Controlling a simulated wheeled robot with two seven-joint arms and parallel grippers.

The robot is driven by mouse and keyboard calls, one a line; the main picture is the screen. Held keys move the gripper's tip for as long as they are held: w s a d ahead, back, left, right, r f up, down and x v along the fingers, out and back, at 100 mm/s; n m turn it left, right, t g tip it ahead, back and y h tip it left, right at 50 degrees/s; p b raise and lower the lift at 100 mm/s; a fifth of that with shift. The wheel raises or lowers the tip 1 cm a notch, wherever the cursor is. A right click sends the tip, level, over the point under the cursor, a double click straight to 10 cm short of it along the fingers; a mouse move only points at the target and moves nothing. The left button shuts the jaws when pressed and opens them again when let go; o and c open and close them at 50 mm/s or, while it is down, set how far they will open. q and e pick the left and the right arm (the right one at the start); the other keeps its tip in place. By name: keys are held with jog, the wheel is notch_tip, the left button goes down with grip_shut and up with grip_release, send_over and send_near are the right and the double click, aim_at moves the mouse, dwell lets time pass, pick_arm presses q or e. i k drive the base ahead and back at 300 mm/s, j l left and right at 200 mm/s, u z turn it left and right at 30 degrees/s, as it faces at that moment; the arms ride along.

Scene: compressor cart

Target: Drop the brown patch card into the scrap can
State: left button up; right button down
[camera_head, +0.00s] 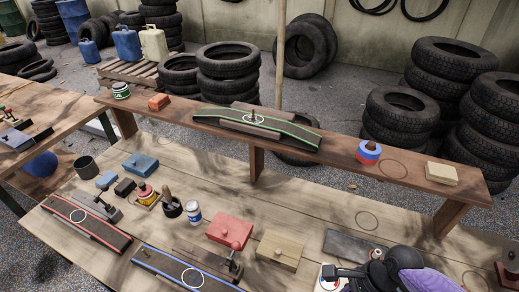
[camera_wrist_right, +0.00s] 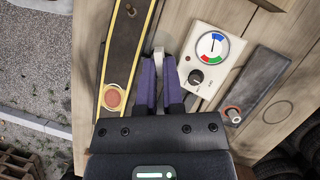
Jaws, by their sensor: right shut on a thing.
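My right gripper (camera_head: 455,284) is at the bottom right of the head view, over the near right part of the workbench. In the right wrist view its purple fingers (camera_wrist_right: 160,82) are shut on a small pale thing (camera_wrist_right: 158,56), seen nearly edge-on. I cannot tell from its visible edge whether this is the brown patch card. No other thing is clearly the card. A dark grey open can (camera_head: 85,168), likely the scrap can, stands at the left of the bench, far from this gripper. My left gripper is not in view.
A gauge box (camera_wrist_right: 212,58) and a yellow-edged strip (camera_wrist_right: 112,70) with a pinkish disc flank my right gripper. A raised shelf (camera_head: 320,152) runs behind.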

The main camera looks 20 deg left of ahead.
aim_at(93, 173)
jog(key=u, duration=2)
